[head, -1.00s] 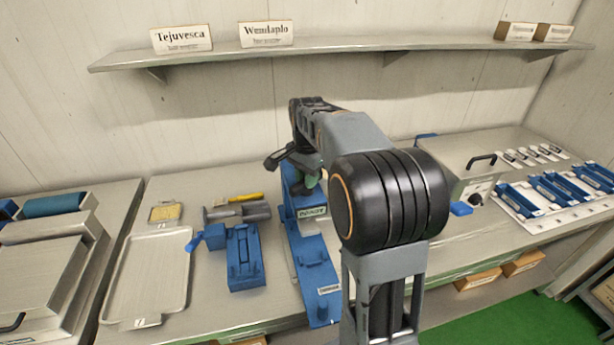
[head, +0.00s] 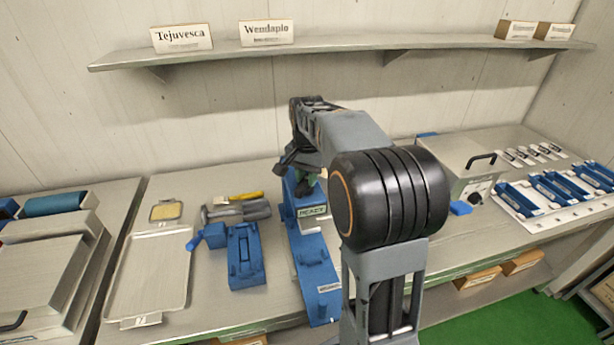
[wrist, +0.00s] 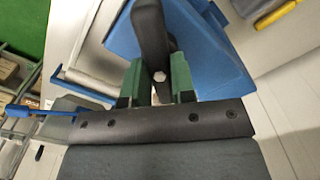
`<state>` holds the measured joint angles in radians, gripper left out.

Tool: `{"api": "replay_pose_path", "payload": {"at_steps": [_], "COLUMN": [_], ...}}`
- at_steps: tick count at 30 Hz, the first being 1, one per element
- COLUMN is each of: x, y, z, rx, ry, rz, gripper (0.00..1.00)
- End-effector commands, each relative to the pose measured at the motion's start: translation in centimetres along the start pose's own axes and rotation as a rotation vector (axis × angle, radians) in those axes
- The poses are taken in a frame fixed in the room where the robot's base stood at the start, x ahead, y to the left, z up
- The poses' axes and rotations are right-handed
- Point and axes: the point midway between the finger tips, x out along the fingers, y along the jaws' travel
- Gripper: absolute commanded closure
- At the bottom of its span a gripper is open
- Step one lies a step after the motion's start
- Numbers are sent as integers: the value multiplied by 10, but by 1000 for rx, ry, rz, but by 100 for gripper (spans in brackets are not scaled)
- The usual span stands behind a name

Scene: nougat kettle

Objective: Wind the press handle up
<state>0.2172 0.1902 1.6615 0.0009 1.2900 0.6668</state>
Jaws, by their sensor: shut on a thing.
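The blue press (head: 313,262) stands on the bench in the middle of the head view, with a small label on its front and another near its foot. It also fills the upper part of the wrist view (wrist: 205,55). The dark press handle (wrist: 150,35) lies between the green fingers of my gripper (wrist: 159,78) in the wrist view, with a bolt head showing at its near end. My gripper is shut on the handle. In the head view my arm hides much of the press top and most of the handle.
A smaller blue device with a crank (head: 243,255) stands left of the press. A metal tray (head: 150,275) lies further left. A grey box with a dial (head: 470,180) and a rack of blue holders (head: 550,195) stand right. A shelf (head: 340,48) runs above.

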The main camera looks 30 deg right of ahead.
Motion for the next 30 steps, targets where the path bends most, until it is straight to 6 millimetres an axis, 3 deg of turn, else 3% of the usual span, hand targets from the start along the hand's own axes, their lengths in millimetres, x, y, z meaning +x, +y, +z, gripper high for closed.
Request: {"api": "replay_pose_path", "payload": {"at_steps": [4, 5, 12, 23, 30], "x": [0, 0, 0, -7, -49], "y": [0, 0, 0, 0, -1], "z": [0, 0, 0, 0, -1], "rx": [-5, -5, -3, -1, -2], "ry": [1, 1, 1, 2, 5], "rz": [0, 0, 0, -1, -3], "gripper": [100, 75, 52, 51, 51]}}
